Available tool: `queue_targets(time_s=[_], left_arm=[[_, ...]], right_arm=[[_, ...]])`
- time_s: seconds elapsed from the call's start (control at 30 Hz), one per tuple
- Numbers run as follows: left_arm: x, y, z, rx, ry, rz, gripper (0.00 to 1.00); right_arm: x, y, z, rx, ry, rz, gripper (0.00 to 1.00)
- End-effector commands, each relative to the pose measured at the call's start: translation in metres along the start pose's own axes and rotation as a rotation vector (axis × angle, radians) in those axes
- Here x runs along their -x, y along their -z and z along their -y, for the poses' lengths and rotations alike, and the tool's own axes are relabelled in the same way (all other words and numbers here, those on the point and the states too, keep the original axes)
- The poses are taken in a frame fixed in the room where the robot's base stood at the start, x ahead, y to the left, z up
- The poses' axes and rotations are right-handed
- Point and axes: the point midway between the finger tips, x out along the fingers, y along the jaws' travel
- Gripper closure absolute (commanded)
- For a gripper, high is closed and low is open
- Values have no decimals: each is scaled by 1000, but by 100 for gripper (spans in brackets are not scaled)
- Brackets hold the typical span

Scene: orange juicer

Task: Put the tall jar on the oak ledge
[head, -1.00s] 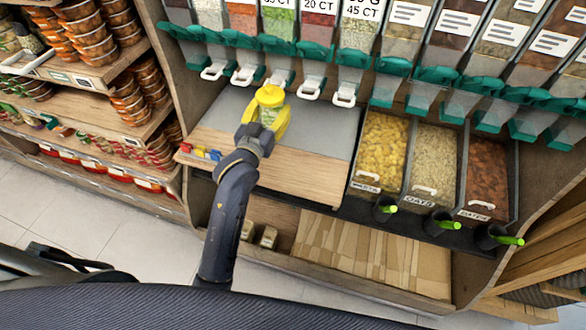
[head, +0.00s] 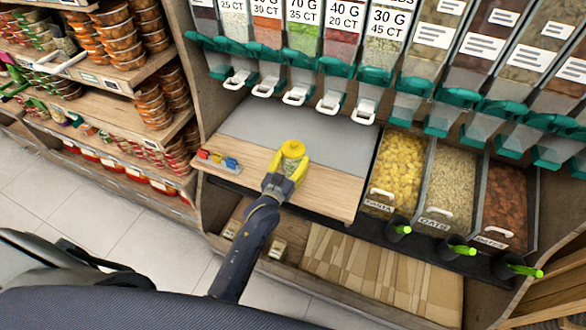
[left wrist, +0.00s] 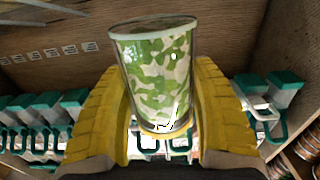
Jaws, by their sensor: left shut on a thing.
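The tall jar (head: 293,149) has a yellow lid in the head view. In the left wrist view it is a clear jar (left wrist: 163,75) with a green camouflage-patterned label. My left gripper (head: 291,166) is shut on the jar, with a yellow finger on each side. The oak ledge (head: 335,190) is the pale wooden front strip of the shelf. The jar appears in front of the ledge's back part, near the grey surface; I cannot tell whether its base touches the wood. My right gripper is not in view.
A grey surface (head: 262,128) lies behind the ledge. Small coloured blocks (head: 218,160) sit at the ledge's left end. Dispensers with white levers (head: 296,95) hang above. A pasta bin (head: 399,165) stands to the right. The ledge's right part is clear.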

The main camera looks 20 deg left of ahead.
Motion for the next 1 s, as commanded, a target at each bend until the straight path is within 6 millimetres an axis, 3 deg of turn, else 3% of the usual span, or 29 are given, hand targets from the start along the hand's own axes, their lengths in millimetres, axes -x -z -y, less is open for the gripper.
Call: queue_targets(time_s=[0.27,0.6,1.0], left_arm=[[-1,-13,0,0,0,-3,76],[-1,-45,0,1,-1,-3,76],[-1,-48,0,1,0,-4,76]], right_arm=[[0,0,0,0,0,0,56],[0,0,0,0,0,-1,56],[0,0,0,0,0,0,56]])
